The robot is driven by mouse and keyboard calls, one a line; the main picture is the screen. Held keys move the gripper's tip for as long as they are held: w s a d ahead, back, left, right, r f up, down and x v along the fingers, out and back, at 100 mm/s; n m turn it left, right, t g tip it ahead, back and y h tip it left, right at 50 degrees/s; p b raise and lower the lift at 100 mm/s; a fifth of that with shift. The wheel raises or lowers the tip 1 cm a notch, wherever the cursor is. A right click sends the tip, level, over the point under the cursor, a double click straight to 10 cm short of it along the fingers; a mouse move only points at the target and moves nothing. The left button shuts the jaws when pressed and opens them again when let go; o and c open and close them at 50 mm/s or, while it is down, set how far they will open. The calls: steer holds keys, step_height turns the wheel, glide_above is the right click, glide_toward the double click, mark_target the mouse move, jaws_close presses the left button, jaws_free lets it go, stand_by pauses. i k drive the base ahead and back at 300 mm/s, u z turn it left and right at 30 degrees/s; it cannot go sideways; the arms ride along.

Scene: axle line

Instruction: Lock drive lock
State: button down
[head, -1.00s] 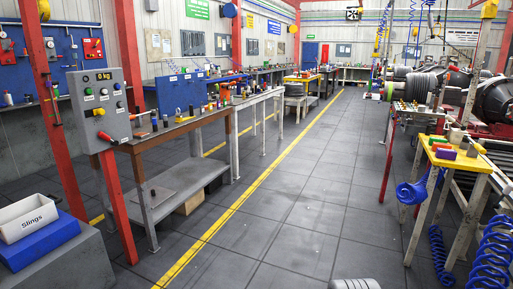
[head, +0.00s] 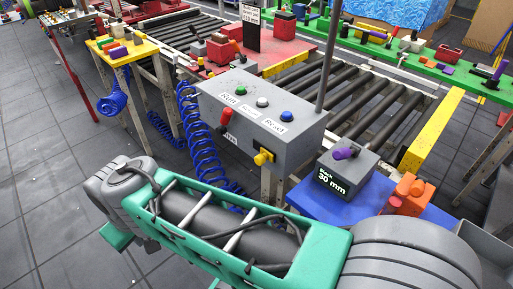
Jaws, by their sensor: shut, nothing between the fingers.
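A grey control box (head: 290,143) stands at the middle of the head view, beside a roller conveyor. Its top has a green button (head: 240,87), a white button (head: 262,102) and a blue button (head: 286,117), with "Run" and "Reset" labels. Its front carries a red handle (head: 225,118) and a yellow knob (head: 264,157). The small label beside the red handle is too tilted to read, so I cannot tell which control is the drive lock or its setting. My green and grey arm crosses the foreground below the box. My gripper is not in view.
A grey "30 mm" display box (head: 345,172) with a purple knob sits on a blue surface (head: 315,201), near an orange block (head: 413,188). Blue coiled hoses (head: 201,150) hang left of the box. A yellow-topped table (head: 140,50) stands at upper left.

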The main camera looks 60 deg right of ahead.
mark_target(260, 159)
steer(key=z, duration=3.6)
steer(key=k, duration=1)
steer(key=u, duration=1.9)
steer(key=i, duration=0.5)
